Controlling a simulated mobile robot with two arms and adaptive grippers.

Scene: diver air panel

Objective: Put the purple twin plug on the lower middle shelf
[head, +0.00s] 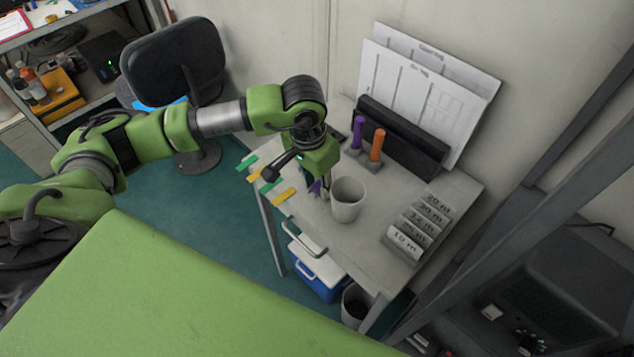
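My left gripper (322,190) points down over the left part of the small grey table, just left of a grey-white cup. A small purple thing (315,187) shows at its fingers, partly hidden by them; it may be the purple twin plug. I cannot tell whether the fingers are shut on it or beside it. A purple upright cylinder (357,132) stands with an orange one (377,145) in a grey holder farther back on the table. My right gripper is not in view. Shelves (88,98) with equipment show at the upper left; I cannot tell which is the lower middle shelf.
The cup (348,199) stands close right of my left gripper. Depth label blocks (418,228) stand at the table's right. Yellow and green tags (284,197) lie at its left edge. A black chair (175,62) stands near the shelves. A grey post crosses at right.

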